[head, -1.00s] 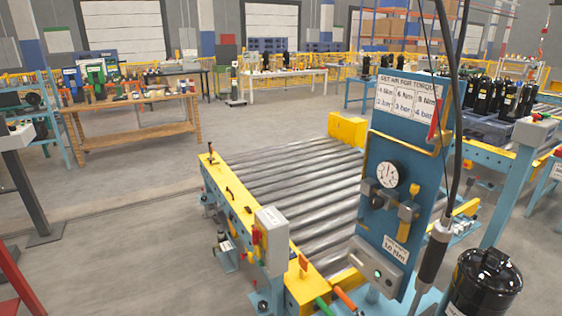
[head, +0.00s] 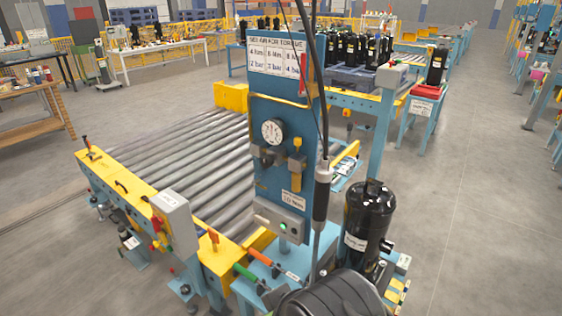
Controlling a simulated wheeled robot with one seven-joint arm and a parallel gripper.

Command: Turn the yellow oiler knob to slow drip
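The yellow oiler knob (head: 297,143) is a small yellow piece on the front of the blue panel (head: 262,90). It sits at the top of a small grey and yellowish unit (head: 296,163), to the right of the round white gauge (head: 272,132). The knob is too small to tell its setting, and no drip can be made out. A dark regulator (head: 266,155) is just below the gauge. My gripper is not in view.
A black tool (head: 321,190) hangs on cables along the panel's right edge. A black compressor (head: 368,222) stands to the right, with a dark round object (head: 338,298) in front. A roller conveyor (head: 190,165) lies to the left. Open floor (head: 470,220) shows at the right.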

